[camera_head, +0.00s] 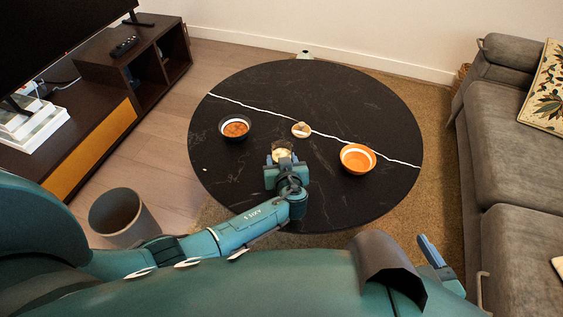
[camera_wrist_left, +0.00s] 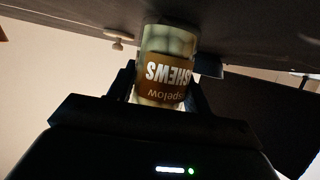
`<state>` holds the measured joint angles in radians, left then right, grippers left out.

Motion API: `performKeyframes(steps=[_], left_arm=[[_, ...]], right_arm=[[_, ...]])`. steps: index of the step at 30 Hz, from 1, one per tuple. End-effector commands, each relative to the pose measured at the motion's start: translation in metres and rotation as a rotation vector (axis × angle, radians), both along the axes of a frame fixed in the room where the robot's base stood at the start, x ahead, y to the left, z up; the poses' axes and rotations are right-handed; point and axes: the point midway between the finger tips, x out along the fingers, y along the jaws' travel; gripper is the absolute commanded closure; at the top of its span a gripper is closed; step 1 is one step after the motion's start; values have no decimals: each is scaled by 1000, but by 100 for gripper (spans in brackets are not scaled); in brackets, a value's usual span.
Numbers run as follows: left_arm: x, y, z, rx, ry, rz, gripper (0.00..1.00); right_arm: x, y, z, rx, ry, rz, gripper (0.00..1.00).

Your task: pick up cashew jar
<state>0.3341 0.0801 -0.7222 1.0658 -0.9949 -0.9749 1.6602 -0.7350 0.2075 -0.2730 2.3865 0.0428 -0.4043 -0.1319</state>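The cashew jar (camera_wrist_left: 165,68) is clear with a brown label, upside down in the left wrist view. It is in the head view too (camera_head: 281,152), at the front-middle of the round dark table (camera_head: 330,205), partly hidden by my left gripper (camera_head: 282,160). In the left wrist view the fingers of my left gripper (camera_wrist_left: 163,85) flank the jar closely on both sides. I cannot tell whether they press on it, or whether the jar touches the table.
A dark-rimmed bowl (camera_head: 235,128) stands left of the jar and an orange bowl (camera_head: 357,158) right of it. A small pale item (camera_head: 301,130) lies just behind. A grey sofa (camera_head: 515,150) is at right, a TV cabinet (camera_head: 100,100) and grey bin (camera_head: 120,215) at left.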

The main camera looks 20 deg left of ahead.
Motion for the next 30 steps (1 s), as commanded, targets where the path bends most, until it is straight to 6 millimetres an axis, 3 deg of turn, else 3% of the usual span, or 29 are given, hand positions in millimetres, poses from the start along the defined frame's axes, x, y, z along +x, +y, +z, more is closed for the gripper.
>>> performKeyframes(steps=[11, 19, 23, 30], left_arm=[[0, 0, 0, 0, -1, 0, 83], [1, 0, 5, -1, -4, 0, 84], [1, 0, 23, -3, -6, 0, 84], [1, 0, 72, -4, -6, 0, 84]], right_arm=[[1, 0, 1, -3, -4, 3, 20], [1, 0, 3, -2, -5, 2, 20], [2, 0, 13, 13, -11, -3, 20], [-1, -9, 32, 53, -17, -42, 20]])
